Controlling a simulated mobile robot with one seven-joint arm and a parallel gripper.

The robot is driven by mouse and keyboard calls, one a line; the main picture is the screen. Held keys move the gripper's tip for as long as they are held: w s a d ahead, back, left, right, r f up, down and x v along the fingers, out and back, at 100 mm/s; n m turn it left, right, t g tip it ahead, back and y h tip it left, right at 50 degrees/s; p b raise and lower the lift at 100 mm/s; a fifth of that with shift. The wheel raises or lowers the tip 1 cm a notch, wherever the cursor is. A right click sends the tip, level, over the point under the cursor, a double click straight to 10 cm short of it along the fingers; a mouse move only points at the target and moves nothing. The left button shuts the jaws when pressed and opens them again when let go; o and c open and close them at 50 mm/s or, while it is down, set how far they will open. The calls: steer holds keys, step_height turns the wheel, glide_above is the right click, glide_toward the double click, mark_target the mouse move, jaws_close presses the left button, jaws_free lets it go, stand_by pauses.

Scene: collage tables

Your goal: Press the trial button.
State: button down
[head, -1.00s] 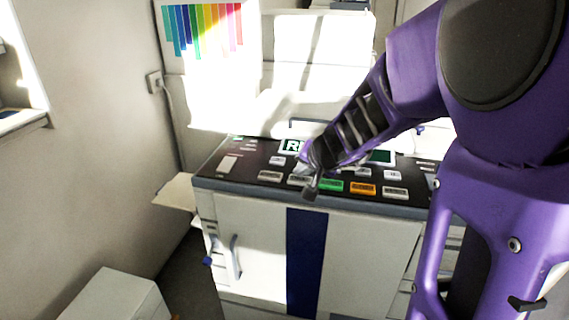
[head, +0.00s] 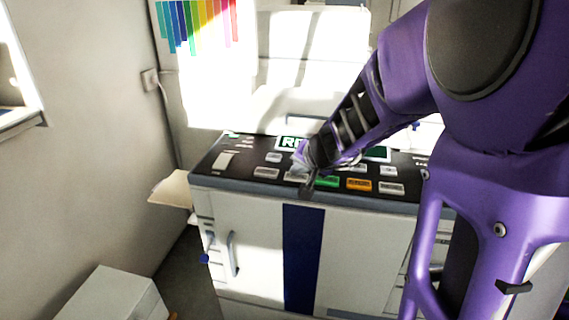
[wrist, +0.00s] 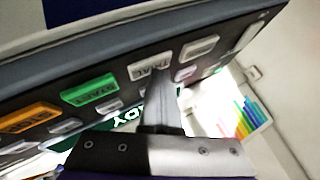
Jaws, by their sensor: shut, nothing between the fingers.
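The trial button (wrist: 150,66) is a pale grey key on the dark control panel, its label partly readable in the wrist view. It sits beside the green START button (wrist: 90,90). In the head view the trial button (head: 296,177) is partly hidden by my gripper (head: 307,188). My gripper is shut and empty. In the wrist view its fingertips (wrist: 161,82) overlap the lower edge of the trial button. I cannot tell whether they touch it.
The orange button (head: 359,184) lies right of the green one, with more grey keys around. A lit display (head: 290,143) stands behind them. The panel tops a white cabinet (head: 255,240). A side tray (head: 172,190) juts out at its left, above a white box (head: 115,297).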

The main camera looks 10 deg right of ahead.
mark_target(297, 179)
steer(key=shift+r+p, duration=0.6)
steer(key=shift+r, duration=0.15)
steer(key=shift+r+p, duration=2.15)
steer(key=shift+r, duration=0.35)
